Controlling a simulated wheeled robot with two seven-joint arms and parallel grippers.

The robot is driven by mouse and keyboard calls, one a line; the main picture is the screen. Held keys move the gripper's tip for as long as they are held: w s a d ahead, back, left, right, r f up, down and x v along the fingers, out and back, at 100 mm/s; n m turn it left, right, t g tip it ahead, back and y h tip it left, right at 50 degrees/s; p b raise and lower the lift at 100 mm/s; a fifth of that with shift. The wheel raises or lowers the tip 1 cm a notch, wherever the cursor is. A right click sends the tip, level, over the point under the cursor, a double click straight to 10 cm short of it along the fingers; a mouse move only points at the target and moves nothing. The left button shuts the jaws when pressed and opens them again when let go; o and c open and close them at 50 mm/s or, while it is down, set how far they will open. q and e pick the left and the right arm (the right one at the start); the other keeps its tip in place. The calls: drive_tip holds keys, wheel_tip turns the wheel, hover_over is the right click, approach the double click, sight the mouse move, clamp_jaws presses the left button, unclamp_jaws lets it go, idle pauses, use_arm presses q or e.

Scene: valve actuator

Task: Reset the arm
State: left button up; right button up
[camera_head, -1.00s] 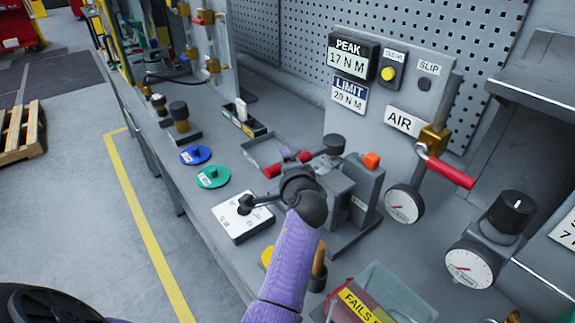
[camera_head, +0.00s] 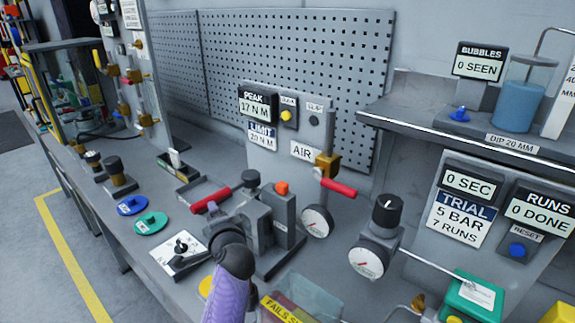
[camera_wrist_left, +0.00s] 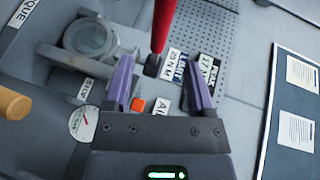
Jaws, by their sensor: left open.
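A red-handled lever (camera_head: 211,200) sticks out to the left from the grey valve fixture (camera_head: 262,222) on the bench. It also shows in the left wrist view (camera_wrist_left: 164,25), where its dark end lies between and beyond the fingers. My left gripper (camera_wrist_left: 158,88) is open, its two purple fingers apart with nothing clearly held. I cannot tell whether a finger touches the lever. My right gripper is not in view.
An orange button (camera_head: 282,188) tops the fixture's block. A gauge (camera_head: 317,221) and a second red handle (camera_head: 338,187) stand to its right. Behind is a panel reading PEAK 17 N M (camera_head: 258,104). A clear bin (camera_head: 305,298) stands in front. Blue (camera_head: 132,205) and green discs lie left.

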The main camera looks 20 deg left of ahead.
use_arm(q)
drive_tip(key=s+d+f+n+g+h, duration=0.25)
drive_tip(key=s+d, duration=0.25)
drive_tip(key=s, duration=0.4)
drive_tip(key=s+d+f+n+g+h, duration=0.2)
drive_tip(key=s+d+f+h, duration=0.3)
drive_tip(key=s, duration=0.5)
drive_tip(key=s+d+f+n+g+h, duration=0.25)
drive_tip(key=s+d, duration=0.35)
drive_tip(key=s, duration=0.3)
wheel_tip(320, 180, down, 24)
drive_tip(key=s+f+m+g+b, duration=0.1)
drive_tip(key=s+g+b, duration=0.15)
drive_tip(key=b, duration=0.45)
drive_tip(key=s+a+f+b, duration=0.2)
drive_tip(key=s+f+b, duration=0.3)
drive_tip(key=s+f, duration=0.9)
wheel_tip(320, 180, down, 2)
drive_tip(key=shift+a+f+m+g+b, duration=0.25)
drive_tip(key=shift+a+m+g+b, duration=0.1)
drive_tip(key=shift+g+b, duration=0.1)
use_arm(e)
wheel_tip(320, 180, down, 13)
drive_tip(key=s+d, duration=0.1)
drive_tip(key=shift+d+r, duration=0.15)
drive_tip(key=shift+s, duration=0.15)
